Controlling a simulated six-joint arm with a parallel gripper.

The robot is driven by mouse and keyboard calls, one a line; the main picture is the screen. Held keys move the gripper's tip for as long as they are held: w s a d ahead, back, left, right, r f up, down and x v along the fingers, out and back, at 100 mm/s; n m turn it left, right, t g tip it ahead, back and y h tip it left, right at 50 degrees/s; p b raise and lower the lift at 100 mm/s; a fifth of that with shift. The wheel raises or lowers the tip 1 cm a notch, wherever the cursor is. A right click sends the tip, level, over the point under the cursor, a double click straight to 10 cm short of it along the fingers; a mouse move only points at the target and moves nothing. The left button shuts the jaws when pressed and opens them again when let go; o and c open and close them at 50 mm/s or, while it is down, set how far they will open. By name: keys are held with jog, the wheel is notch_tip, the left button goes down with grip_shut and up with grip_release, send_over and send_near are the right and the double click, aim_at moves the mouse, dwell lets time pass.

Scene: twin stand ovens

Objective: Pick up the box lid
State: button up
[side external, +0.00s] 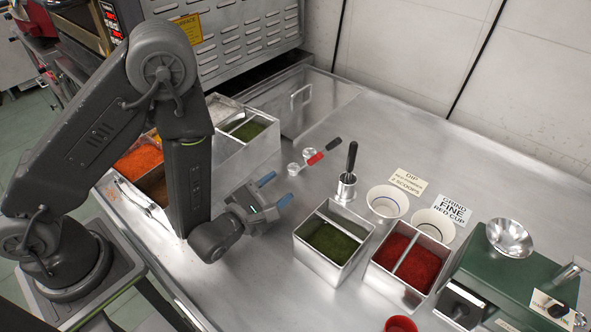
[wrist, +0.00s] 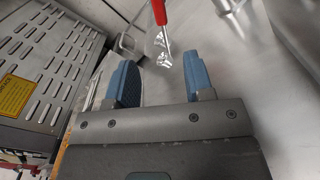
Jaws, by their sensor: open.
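The box lid (side external: 335,98) looks like a flat, see-through sheet with a raised handle (side external: 300,97). It lies on the steel counter behind the spice boxes, near the vented oven side. In the wrist view a metal handle (wrist: 124,42) shows beyond the left finger; the lid's edges are hard to make out there. My gripper (side external: 275,190) is open and empty above the counter, nearer the front than the lid and apart from it. The two blue fingers also show in the wrist view (wrist: 160,62), with nothing between them.
Boxes of green (side external: 302,239) and red (side external: 439,247) spice stand in front. Bare counter lies right of the lid.

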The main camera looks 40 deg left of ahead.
aim_at(311, 163)
jog(key=shift+f, duration=0.15)
jog(key=w, duration=0.8)
jog(key=shift+w, duration=0.1)
jog(key=shift+w+d+r, duration=0.15)
jog(key=shift+w, duration=1.2)
jog(key=shift+w+d+r, duration=0.1)
jog(key=shift+w, duration=1.2)
jog(key=shift+c, duration=0.2)
grip_shut()
